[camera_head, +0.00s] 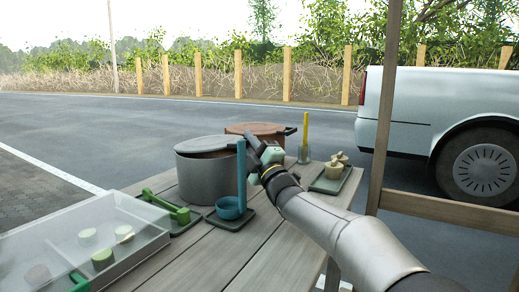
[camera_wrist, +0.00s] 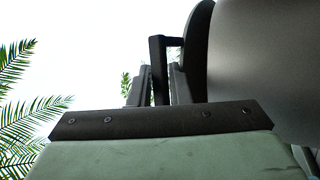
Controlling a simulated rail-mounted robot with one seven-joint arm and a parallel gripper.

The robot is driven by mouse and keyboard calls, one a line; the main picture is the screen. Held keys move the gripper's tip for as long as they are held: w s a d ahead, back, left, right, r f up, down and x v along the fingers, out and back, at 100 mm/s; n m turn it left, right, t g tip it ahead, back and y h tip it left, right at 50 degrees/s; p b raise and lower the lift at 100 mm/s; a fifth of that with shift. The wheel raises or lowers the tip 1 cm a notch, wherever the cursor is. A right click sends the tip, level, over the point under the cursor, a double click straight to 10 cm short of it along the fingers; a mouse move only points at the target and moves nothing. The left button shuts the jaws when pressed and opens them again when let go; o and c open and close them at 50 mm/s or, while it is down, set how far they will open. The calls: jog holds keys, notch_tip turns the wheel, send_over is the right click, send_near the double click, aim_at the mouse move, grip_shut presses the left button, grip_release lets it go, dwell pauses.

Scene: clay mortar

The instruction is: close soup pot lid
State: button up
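My gripper (camera_head: 256,145) is at the right of the pot's top, pointing up and left. In the wrist view, a large smooth grey surface (camera_wrist: 265,70) fills the right side. A black angled handle (camera_wrist: 157,60) juts left from its dark mount. My gripper's fingers (camera_wrist: 159,85) flank this handle closely. I cannot tell whether they press on it or whether the grey surface is pot or lid.
A brown pot (camera_head: 262,131) stands behind. A teal cup (camera_head: 230,208) with a tall blue upright piece is right in front of the grey pot. A clear box (camera_head: 120,222) is at the left, a tray (camera_head: 330,182) at the right. The table's front middle (camera_head: 240,252) is clear.

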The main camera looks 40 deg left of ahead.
jog(key=shift+o, duration=0.6)
jog(key=d+f, duration=0.2)
jog(key=f, duration=0.1)
jog(key=shift+s+d, duration=0.15)
jog(key=shift+s, duration=0.05)
jog(key=d, duration=0.1)
jog(key=s+d+r, duration=0.1)
jog(key=d, duration=0.1)
jog(key=shift+s+d+r+p, duration=0.15)
jog(key=shift+s+p, duration=0.1)
jog(key=shift+p, duration=0.05)
jog(key=shift+c, duration=0.6)
jog(key=s+d+p, duration=0.1)
jog(key=s+d, duration=0.2)
jog(key=d, duration=0.7)
jog(key=shift+s+f, duration=0.25)
